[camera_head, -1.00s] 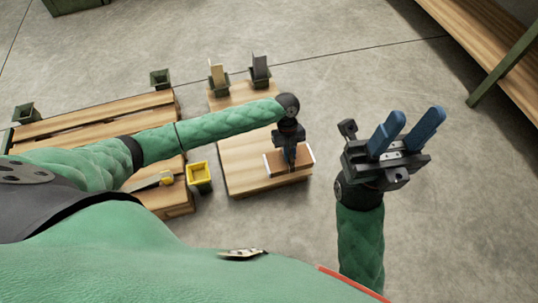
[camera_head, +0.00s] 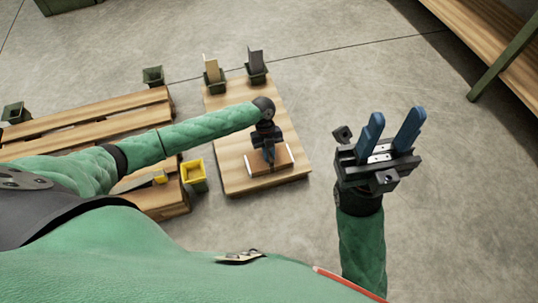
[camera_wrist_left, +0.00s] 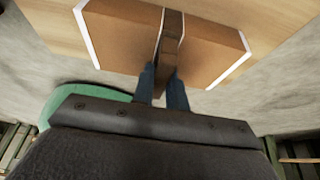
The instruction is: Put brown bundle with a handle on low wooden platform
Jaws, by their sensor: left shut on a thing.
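The brown bundle (camera_head: 284,160) has white end edges and a brown strap handle (camera_wrist_left: 172,30). It is over the near end of the low wooden platform (camera_head: 236,179) in the head view. My left gripper (camera_head: 269,155) is above the bundle, shut on its handle. In the left wrist view, the left gripper's blue fingers (camera_wrist_left: 163,85) pinch the strap, and the bundle lies against the light wood behind it. I cannot tell whether the bundle touches the platform. My right gripper (camera_head: 391,122) is open and empty over the floor, right of the platform.
Two green holders with a tan block (camera_head: 211,70) and a dark block (camera_head: 256,62) stand at the platform's far end. A yellow bin (camera_head: 194,174) sits between the platform and a slatted pallet (camera_head: 90,122). A wooden shelf (camera_head: 490,40) is at upper right.

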